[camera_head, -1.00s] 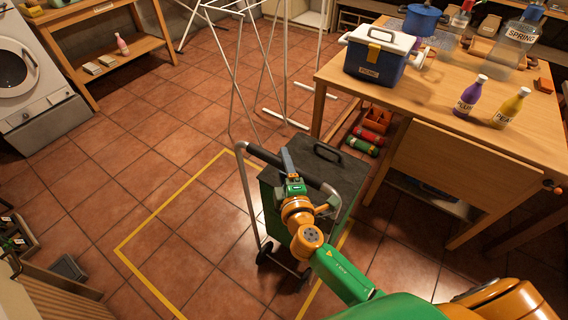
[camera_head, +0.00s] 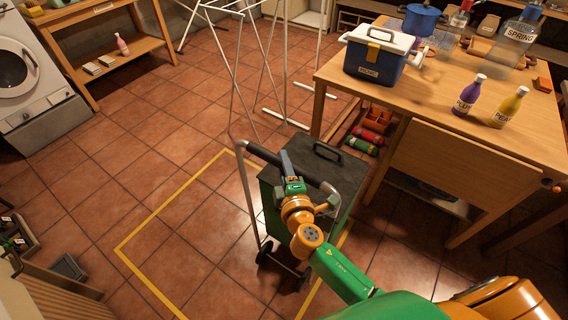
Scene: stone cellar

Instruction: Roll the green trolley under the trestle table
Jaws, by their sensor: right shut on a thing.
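The green trolley (camera_head: 322,172) stands on the tiled floor near the middle of the view, with a dark lid and a grey tubular push handle. It is beside the left end of the wooden table (camera_head: 420,95), not under it. My right gripper (camera_head: 287,160) is shut on the trolley's handle bar (camera_head: 262,154), and my arm hides part of the trolley's front. A wheel shows low at its left. My left gripper is not in view.
Yellow floor tape (camera_head: 160,208) outlines a rectangle around the trolley's left side. A white drying rack (camera_head: 262,60) stands behind it. Red and green rolls (camera_head: 364,141) and an orange caddy (camera_head: 377,119) lie under the table's left end. A cooler (camera_head: 378,55) and bottles stand on top.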

